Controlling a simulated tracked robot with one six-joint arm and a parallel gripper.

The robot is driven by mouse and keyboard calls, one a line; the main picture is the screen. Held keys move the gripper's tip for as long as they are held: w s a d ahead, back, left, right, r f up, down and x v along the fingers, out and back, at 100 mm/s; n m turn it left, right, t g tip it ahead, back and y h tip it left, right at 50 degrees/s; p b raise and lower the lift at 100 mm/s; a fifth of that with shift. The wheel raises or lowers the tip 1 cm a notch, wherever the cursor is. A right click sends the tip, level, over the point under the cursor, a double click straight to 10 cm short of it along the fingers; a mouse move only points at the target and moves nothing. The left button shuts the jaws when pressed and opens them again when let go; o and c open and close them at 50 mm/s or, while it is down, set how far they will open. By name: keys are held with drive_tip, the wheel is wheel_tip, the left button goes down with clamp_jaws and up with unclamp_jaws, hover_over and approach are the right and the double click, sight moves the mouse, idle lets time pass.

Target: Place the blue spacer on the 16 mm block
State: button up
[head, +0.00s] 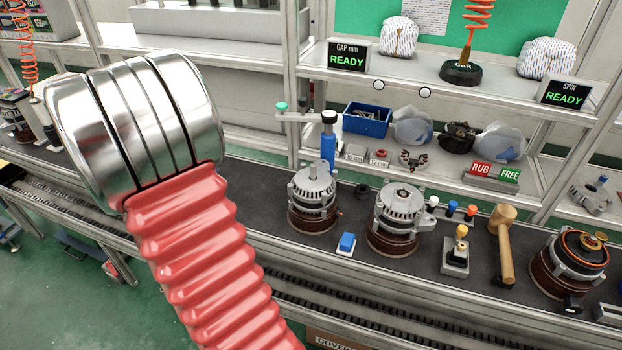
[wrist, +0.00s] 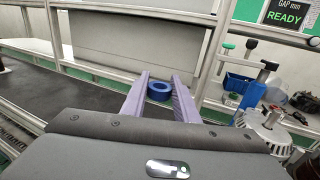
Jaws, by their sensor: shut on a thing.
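The blue spacer (wrist: 160,90) is a blue ring with a dark open centre. In the wrist view it sits between the tips of the two pale purple fingers of my gripper (wrist: 159,88). My gripper is shut on it and holds it above the bench. In the head view my gripper and the spacer do not show; my red-sleeved arm fills the left. No block can be read as 16 mm. Small grey blocks (head: 356,152) stand on the lower shelf, and a blue-topped piece on a white base (head: 346,244) stands on the bench.
Alternators (head: 313,193) (head: 400,209) stand on the dark bench, with a mallet (head: 505,245) at right. A blue bin (head: 367,120) and a blue post (head: 328,145) stand behind. Shelf uprights (head: 294,60) rise at the back. The bench left of the alternators looks clear.

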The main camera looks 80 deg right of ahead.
drive_tip(key=s+d+r+m+g, duration=0.2)
drive_tip(key=s+d+m+g, duration=0.4)
drive_tip(key=s, duration=0.5)
drive_tip(key=r+m+g+y, duration=0.1)
drive_tip(key=m+g, duration=0.1)
drive_tip(key=g, duration=0.4)
hover_over(311, 174)
drive_tip(key=shift+w+d+r, duration=0.1)
drive_tip(key=shift+d+r, duration=0.1)
drive_tip(key=shift+d, duration=0.2)
drive_tip(key=shift+s+f+y, duration=0.3)
drive_tip(key=shift+s+y, duration=0.05)
drive_tip(key=shift+y, duration=0.05)
drive_tip(key=shift+a, duration=0.1)
drive_tip(key=shift+f, duration=2.95)
drive_tip(key=shift+f, duration=1.85)
